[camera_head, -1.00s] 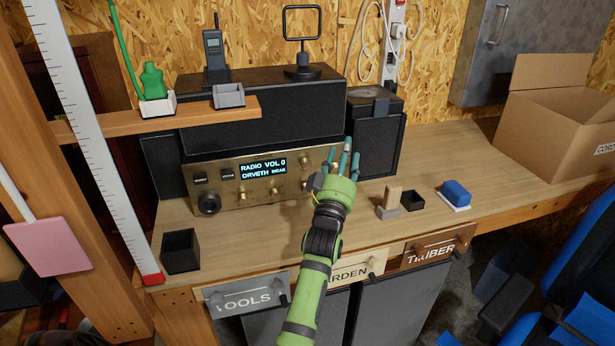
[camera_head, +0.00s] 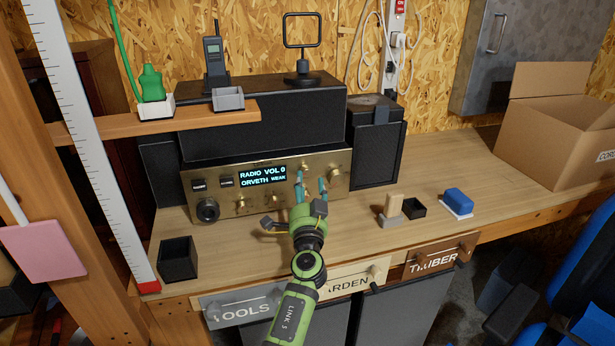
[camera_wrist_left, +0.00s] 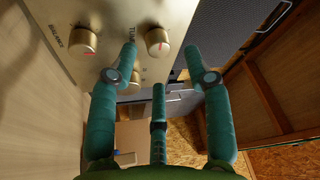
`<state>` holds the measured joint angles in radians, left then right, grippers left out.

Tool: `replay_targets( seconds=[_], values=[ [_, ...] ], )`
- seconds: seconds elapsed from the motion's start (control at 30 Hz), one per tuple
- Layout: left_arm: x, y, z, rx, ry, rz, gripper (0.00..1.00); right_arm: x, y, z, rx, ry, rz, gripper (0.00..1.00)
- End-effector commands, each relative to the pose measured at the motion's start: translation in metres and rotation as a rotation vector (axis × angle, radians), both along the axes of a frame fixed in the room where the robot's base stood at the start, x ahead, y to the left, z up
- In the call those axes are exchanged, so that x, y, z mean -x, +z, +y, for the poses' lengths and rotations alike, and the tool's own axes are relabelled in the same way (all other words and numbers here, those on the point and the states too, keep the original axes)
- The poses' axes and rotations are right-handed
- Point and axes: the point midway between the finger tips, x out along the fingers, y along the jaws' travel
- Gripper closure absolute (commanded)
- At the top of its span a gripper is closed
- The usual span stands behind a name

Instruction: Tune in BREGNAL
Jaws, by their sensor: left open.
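The brass-fronted radio (camera_head: 225,178) stands on the bench, its lit display (camera_head: 263,176) reading "RADIO VOL 0" and "ORVETH WEAK". My left gripper (camera_head: 311,180) is open and empty, its teal fingers reaching toward the right part of the front panel. A knob (camera_head: 336,173) shows just right of the fingers. In the left wrist view, a knob (camera_wrist_left: 158,41) lies between the spread fingertips, near a "TUNE" label. Another knob (camera_wrist_left: 83,40) is marked "BALANCE", and a third is partly hidden behind a finger. I cannot tell whether any finger touches a knob. My right gripper is not in view.
A black speaker (camera_head: 376,150) stands right of the radio. A wooden block in a grey holder (camera_head: 391,208), a small black box (camera_head: 413,207) and a blue sponge-like block (camera_head: 458,200) sit further right. An open black box (camera_head: 178,258) stands front left. A shelf (camera_head: 190,117) juts over the radio's left.

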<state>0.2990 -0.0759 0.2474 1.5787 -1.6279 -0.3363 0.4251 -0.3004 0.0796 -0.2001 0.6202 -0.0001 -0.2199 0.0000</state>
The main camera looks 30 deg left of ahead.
Motion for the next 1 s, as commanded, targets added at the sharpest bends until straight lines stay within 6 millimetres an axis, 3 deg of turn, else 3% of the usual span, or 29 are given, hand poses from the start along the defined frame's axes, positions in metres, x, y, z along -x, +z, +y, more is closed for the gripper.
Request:
replay_targets(
  seconds=[0.2,0.57,0.6,0.7,1.0],
  values=[
    [-0.021,0.006,0.014,0.0,-0.001,0.001,0.5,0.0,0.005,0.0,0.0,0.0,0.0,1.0],
    [-0.025,0.007,0.017,0.002,-0.001,0.0,0.5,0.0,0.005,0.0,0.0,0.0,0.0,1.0],
    [-0.025,0.007,0.017,0.002,-0.001,0.0,0.66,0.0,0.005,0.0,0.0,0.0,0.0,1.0],
    [-0.025,0.007,0.017,0.001,-0.002,-0.001,1.0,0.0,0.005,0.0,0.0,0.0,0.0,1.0],
    [-0.026,0.01,0.017,-0.016,-0.005,0.015,1.0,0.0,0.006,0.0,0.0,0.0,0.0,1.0]
  ],
)
